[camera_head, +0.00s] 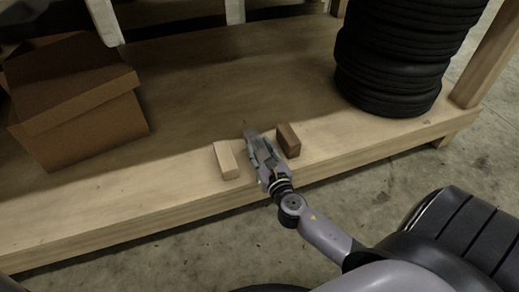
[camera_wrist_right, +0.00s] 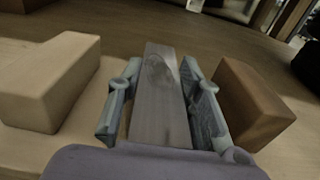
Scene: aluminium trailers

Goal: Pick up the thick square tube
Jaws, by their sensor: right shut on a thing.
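The thick square tube (camera_head: 252,133) is a grey, straight-sided bar on the wooden shelf's front part, between a pale block and a brown block. In the right wrist view the tube (camera_wrist_right: 160,100) runs lengthwise between the two fingers. My right gripper (camera_head: 264,152) is shut on it, with a finger against each side; it also shows in the right wrist view (camera_wrist_right: 160,105). The fingers and palm hide part of the tube. I cannot tell whether it touches the shelf. My left gripper is not in view.
The pale wooden block (camera_head: 226,160) is close on the left and the brown block (camera_head: 288,140) close on the right. A cardboard box (camera_head: 75,100) stands at left, and stacked black tyres (camera_head: 395,60) at right. The shelf (camera_head: 200,95) is bare behind the tube.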

